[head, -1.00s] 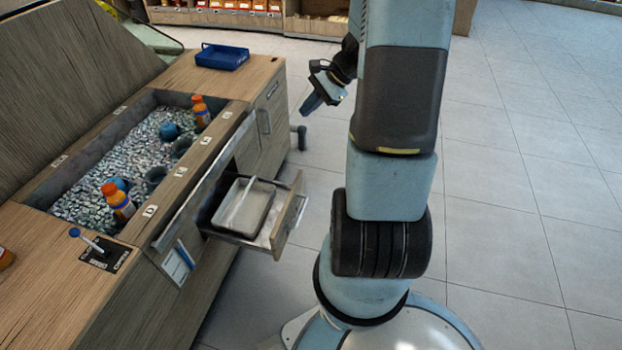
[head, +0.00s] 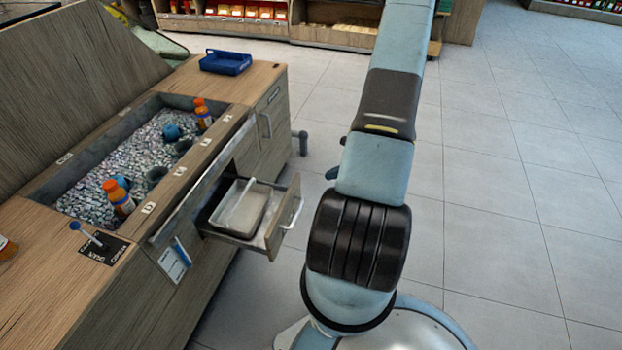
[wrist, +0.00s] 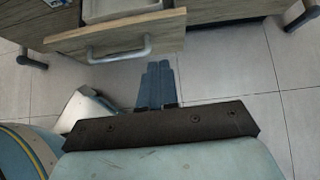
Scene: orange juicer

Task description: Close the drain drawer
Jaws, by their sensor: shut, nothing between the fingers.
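The drain drawer (head: 271,232) stands pulled out of the front of the wooden counter, with a white tray (head: 243,208) inside it. Its bar handle (head: 292,214) is on the outer front. In the wrist view the drawer front (wrist: 120,38) and its handle (wrist: 118,55) are at the top, left of centre. My gripper (wrist: 150,68) is shut and empty, its blue fingers pointing at the drawer's front, near the right end of the handle. I cannot tell whether it touches.
The counter (head: 262,84) holds a sunken bin of ice-like pieces (head: 110,172) with orange-capped bottles (head: 118,196). A blue tray (head: 226,62) sits at its far end. A closed cabinet door with a handle (head: 266,124) is beyond the drawer. Tiled floor (head: 500,200) is free to the right.

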